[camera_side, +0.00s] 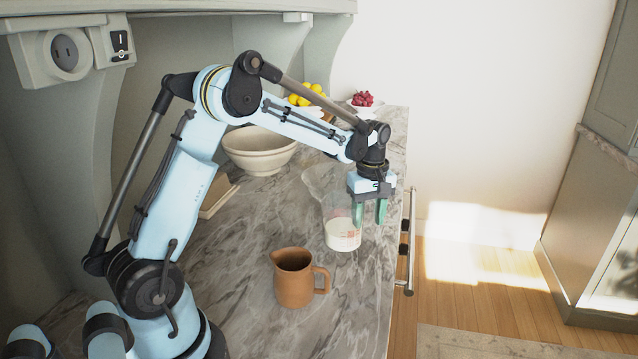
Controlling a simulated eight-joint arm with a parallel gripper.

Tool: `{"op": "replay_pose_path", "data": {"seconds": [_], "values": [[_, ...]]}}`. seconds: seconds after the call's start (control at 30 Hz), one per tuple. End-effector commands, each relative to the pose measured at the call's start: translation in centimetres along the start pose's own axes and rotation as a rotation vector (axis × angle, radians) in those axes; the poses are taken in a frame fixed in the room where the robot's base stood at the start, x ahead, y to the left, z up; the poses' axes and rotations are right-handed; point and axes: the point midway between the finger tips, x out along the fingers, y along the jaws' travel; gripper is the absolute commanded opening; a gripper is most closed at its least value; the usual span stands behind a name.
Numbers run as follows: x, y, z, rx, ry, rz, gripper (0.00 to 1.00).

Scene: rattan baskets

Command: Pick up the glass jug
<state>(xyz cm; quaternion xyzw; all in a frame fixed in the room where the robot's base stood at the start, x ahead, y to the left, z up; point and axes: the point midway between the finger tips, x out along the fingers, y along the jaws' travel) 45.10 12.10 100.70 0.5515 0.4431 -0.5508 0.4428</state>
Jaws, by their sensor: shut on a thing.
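The glass jug (342,236) is clear, with white contents at its bottom, and stands on the marble counter (235,285) right of the middle. My gripper (370,219) points down at the jug's right side, and its green-tipped fingers are shut on the jug. The exact contact is hard to make out through the clear glass. The jug looks upright, and I cannot tell any gap between its base and the counter.
A brown pitcher (293,280) stands in front of the jug. A cream bowl (258,150), yellow fruit (306,95) and a dish of red berries (362,99) are farther back. The counter's right edge is close.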

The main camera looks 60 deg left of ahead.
Motion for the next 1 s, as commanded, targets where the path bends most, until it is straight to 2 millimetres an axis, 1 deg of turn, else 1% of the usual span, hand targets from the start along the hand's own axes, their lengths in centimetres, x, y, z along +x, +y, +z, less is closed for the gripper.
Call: {"op": "replay_pose_path", "data": {"seconds": [0.1,0.2,0.4,0.5,0.6,0.73,0.83,0.93,1.0], "values": [[-2.3,0.0,0.1,0.001,-0.001,-0.001,0.02],[-3.5,-0.2,2.7,0.007,-0.002,-0.001,0.02],[-6.1,-0.5,7.1,0.006,-0.001,-0.001,0.02],[-7.1,-0.5,8.8,0.005,-0.001,-0.001,0.02],[-7.9,-0.6,10.1,0.004,-0.001,-0.001,0.02],[-8.6,-0.7,11.2,0.008,-0.001,-0.001,0.02],[-9.2,-0.9,11.6,0.048,-0.001,-0.001,0.02],[-9.9,-1.2,11.9,0.146,-0.001,-0.001,0.02],[-10.6,-1.5,12.0,0.249,-0.001,-0.001,0.02]]}}
